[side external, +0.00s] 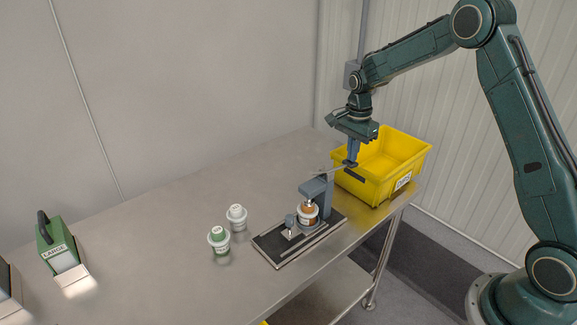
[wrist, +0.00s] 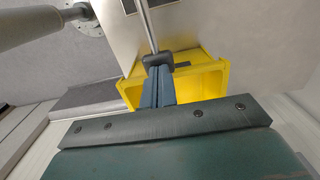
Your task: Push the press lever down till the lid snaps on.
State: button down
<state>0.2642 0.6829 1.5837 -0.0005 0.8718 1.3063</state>
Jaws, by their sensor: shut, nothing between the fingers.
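The press (side external: 325,193) stands on a dark base plate at the table's right end. A jar with an orange-brown band (side external: 309,213) sits under its head; the head hides the jar's top, so I cannot tell how the lid sits. The thin metal lever (side external: 332,171) sticks out to the right, slightly raised, toward the yellow bin. In the wrist view the lever rod (wrist: 148,27) ends in a dark knob (wrist: 158,60) right at my fingertips. My gripper (side external: 351,163) is shut and empty, pointing down at the lever's knob end; I cannot tell whether it touches.
The yellow bin (side external: 411,164) stands just behind and right of the lever end. Two small jars, one green-banded (side external: 219,242) and one pale (side external: 237,218), stand left of the press.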

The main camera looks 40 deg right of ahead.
jog(key=shift+f, duration=0.15)
notch_tip(320, 180, up, 7)
jog(key=shift+a, duration=0.4)
dwell(1.1)
jog(key=shift+r, duration=0.25)
notch_tip(320, 180, up, 5)
jog(key=shift+f, duration=0.1)
dwell(0.6)
